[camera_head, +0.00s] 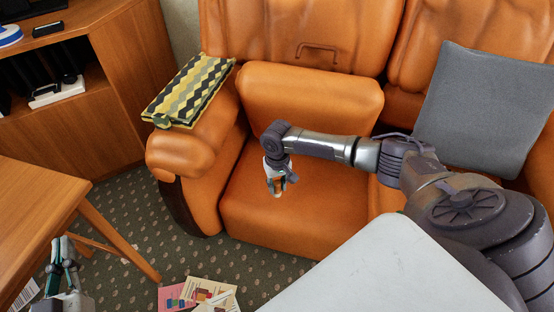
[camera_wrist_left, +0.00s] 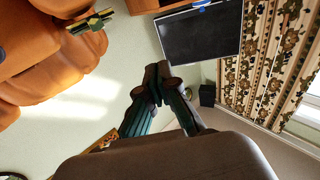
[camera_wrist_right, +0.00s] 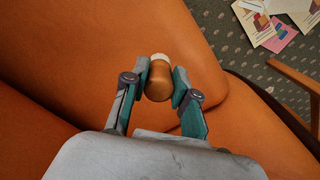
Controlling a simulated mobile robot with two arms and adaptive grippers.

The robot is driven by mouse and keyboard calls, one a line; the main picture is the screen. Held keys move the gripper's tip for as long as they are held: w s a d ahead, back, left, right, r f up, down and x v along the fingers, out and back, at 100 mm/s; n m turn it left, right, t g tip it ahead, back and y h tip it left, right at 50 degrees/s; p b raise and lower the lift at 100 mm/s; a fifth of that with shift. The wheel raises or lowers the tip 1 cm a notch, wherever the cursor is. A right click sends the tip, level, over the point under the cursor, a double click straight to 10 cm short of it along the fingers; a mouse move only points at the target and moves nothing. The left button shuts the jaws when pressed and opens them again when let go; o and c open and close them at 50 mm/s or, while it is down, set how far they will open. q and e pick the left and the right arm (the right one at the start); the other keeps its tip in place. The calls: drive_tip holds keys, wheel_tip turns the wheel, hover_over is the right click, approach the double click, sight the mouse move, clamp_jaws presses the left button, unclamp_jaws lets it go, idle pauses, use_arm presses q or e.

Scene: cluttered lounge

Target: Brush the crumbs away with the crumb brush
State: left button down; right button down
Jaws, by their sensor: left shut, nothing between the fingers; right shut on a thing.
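My right gripper (camera_head: 278,178) is over the orange seat cushion (camera_head: 300,212) of the armchair-like sofa. It is shut on the crumb brush (camera_wrist_right: 158,80), which has a round brown wooden body and a pale tip. The brush is mostly hidden by the fingers in the head view. I cannot tell whether its tip touches the seat. No crumbs can be made out on the seat in these frames. My left gripper (camera_head: 64,246) is shut and empty at the lower left, beside the wooden table; its closed fingers also show in the left wrist view (camera_wrist_left: 160,85).
A zigzag-patterned cloth (camera_head: 190,90) lies on the sofa's left armrest. A grey cushion (camera_head: 485,108) leans on the right seat. A wooden table (camera_head: 35,205) stands at lower left, a cabinet (camera_head: 105,100) behind it. Papers (camera_head: 200,294) lie on the dotted carpet.

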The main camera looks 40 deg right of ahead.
drive_tip(key=shift+r+p, duration=0.85)
drive_tip(key=shift+p, duration=0.15)
drive_tip(key=shift+r+p, duration=0.35)
drive_tip(key=shift+p, duration=0.05)
use_arm(q)
drive_tip(key=s+a+f+g+y, duration=0.1)
drive_tip(key=s+a+f+g, duration=0.1)
drive_tip(key=s+f+g, duration=0.2)
drive_tip(key=s+a+f+g+y+p, duration=0.1)
drive_tip(key=s+a+f+g+y, duration=0.1)
drive_tip(key=f+g, duration=0.4)
drive_tip(key=shift+s+a+f+n, duration=0.4)
drive_tip(key=shift+s+f, duration=0.6)
drive_tip(key=shift+f, duration=0.95)
use_arm(e)
drive_tip(key=shift+r, duration=0.35)
